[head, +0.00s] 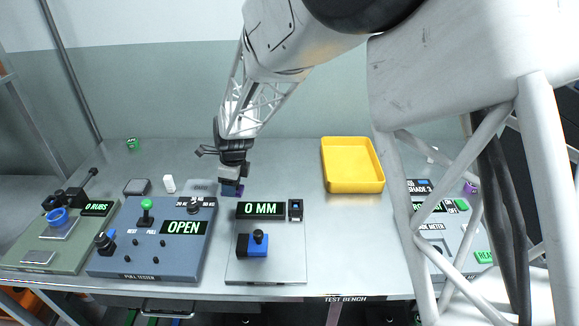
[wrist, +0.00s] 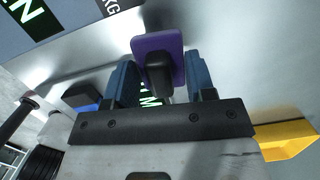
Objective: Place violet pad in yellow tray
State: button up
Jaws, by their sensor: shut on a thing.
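The violet pad (wrist: 170,43) is a flat square with a dark knob (wrist: 159,75) on it. In the wrist view the knob stands between the two blue fingers of my gripper (wrist: 162,82), which is shut on it. In the head view my gripper (head: 231,184) is at the back of the bench, behind the 0 MM display, and only a sliver of the violet pad (head: 240,191) shows. I cannot tell whether the pad touches the bench. The empty yellow tray (head: 352,164) stands to the right; its corner shows in the wrist view (wrist: 287,141).
The 0 MM gauge (head: 262,210) stands just in front of my gripper. The blue-grey pull tester (head: 150,238) is to the left. Bare bench separates my gripper from the tray.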

jog(key=shift+w, duration=0.1)
jog(key=w+d+r+m, duration=0.2)
jog(key=w+d, duration=0.6)
jog(key=d, duration=0.1)
notch_tip(320, 180, up, 4)
jog(key=m+t, duration=0.1)
jog(key=m, duration=0.5)
send_over(346, 158)
jog(key=shift+s+d+h, duration=0.25)
jog(key=shift+s+h, duration=0.05)
jog(key=shift+s, duration=0.05)
jog(key=shift+f, duration=2.55)
jog(key=shift+f, duration=2.5)
